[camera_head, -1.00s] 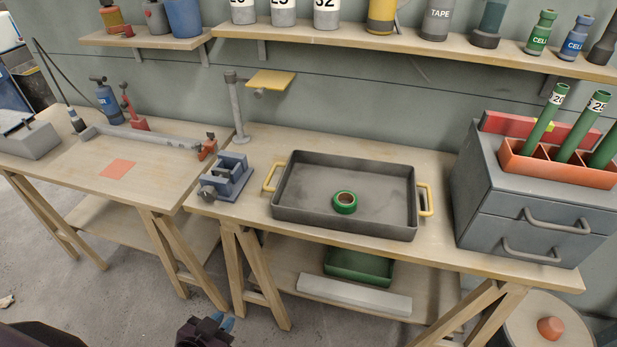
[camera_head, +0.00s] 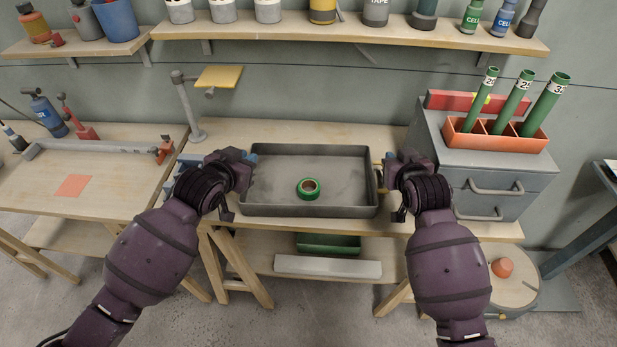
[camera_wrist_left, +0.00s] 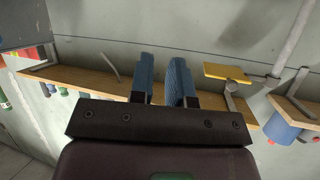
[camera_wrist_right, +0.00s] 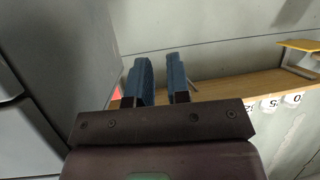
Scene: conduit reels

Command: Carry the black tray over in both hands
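The black tray (camera_head: 310,208) sits level on the wooden bench, with a green ring-shaped roll (camera_head: 309,188) inside it. My left gripper (camera_head: 250,158) is at the tray's left end and covers the handle there. My right gripper (camera_head: 389,160) is at the right end and mostly hides the yellow handle there. In the left wrist view, the blue fingers (camera_wrist_left: 163,80) stand apart with nothing seen between them. In the right wrist view, the blue fingers (camera_wrist_right: 159,80) are also apart, with an empty gap. Neither wrist view shows the tray or its handles.
A grey drawer cabinet (camera_head: 490,175) with an orange holder (camera_head: 495,135) of green tubes stands close right of my right gripper. A post with a yellow plate (camera_head: 219,77) stands behind left. A left bench (camera_head: 110,185) bears an orange square (camera_head: 74,186). A shelf (camera_head: 350,38) runs above.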

